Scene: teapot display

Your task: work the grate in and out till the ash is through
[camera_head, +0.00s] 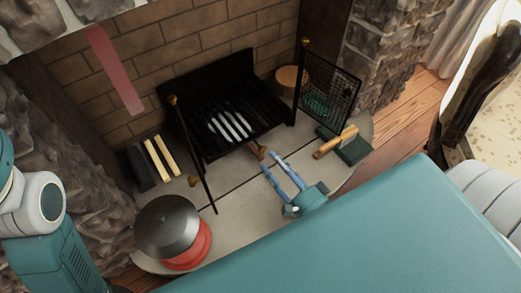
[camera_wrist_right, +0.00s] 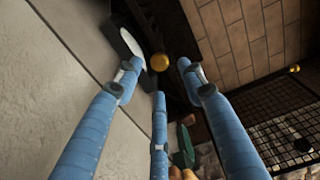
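The black grate (camera_head: 190,92) stands in the brick fireplace, with pale stripes (camera_head: 230,125) showing between its bars; I cannot tell whether they are ash. A small brownish knob (camera_head: 258,151) sticks out at its front. My right gripper (camera_head: 273,160) is open, its blue fingers pointing toward the grate, just right of this knob in the head view. I see no contact. My left gripper is out of view.
A red pot with a grey lid (camera_head: 168,226) stands on the left of the hearth. Pale sticks (camera_head: 162,158) lie behind it. A mesh screen (camera_head: 330,88) and a green item (camera_head: 350,149) with a wooden handle are at right. The hearth's middle (camera_head: 232,215) is bare.

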